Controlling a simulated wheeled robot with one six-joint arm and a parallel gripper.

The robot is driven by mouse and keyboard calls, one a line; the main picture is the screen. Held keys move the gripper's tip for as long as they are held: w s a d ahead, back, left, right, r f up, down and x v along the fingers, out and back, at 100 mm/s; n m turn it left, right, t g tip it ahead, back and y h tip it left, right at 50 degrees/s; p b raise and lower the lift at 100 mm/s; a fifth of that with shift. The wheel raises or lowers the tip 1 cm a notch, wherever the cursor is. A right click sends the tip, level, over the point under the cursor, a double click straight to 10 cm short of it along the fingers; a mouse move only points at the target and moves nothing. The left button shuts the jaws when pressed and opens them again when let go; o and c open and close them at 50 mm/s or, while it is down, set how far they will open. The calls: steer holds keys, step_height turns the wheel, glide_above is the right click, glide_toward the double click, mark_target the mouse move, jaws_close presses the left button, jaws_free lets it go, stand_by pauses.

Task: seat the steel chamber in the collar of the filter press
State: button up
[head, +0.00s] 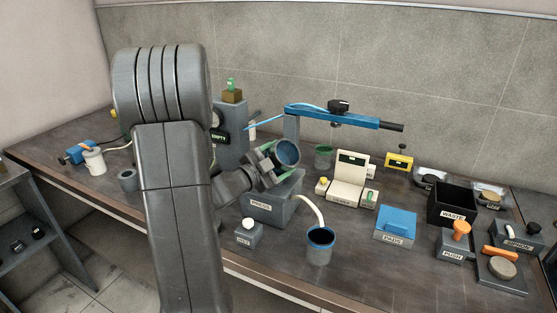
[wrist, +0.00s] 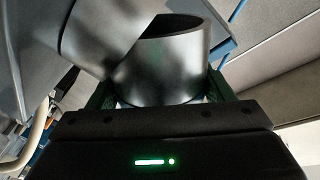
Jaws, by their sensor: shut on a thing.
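I cannot make out the collar.
A white hose (head: 312,206) runs from the grey box to a blue-rimmed cup (head: 320,252). A blue arm (head: 345,115) reaches out behind the chamber. A white instrument (head: 352,180), a blue-lidded box (head: 396,223) and a black waste bin (head: 452,205) stand to the right.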

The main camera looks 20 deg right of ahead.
steer(key=shift+r, duration=0.1)
steer(key=shift+c, duration=0.4)
steer(key=shift+r, duration=0.1)
steer(key=shift+r, duration=0.25)
step_height(320, 180, up, 9)
steer(key=shift+f, duration=0.2)
steer(key=shift+w+r+n+p, duration=0.15)
steer(key=shift+r+n+p, duration=0.15)
steer(key=shift+p, duration=0.1)
steer(key=shift+w+n+p, duration=0.2)
steer(key=shift+n+p, duration=0.25)
steer(key=shift+n, duration=0.05)
steer(key=n, duration=0.1)
steer(key=n+p, duration=0.1)
steer(key=w+p, duration=0.1)
steer(key=shift+a+f+n, duration=0.25)
steer(key=shift+n, duration=0.15)
steer(key=n, duration=0.1)
steer(key=f+n+p, duration=0.1)
steer(key=w+n+p, duration=0.1)
steer(key=n, duration=0.1)
steer(key=shift+w+a+f, duration=0.1)
steer(key=shift+a+f, duration=0.15)
steer(key=shift+a, duration=0.05)
steer(key=shift+p, duration=0.35)
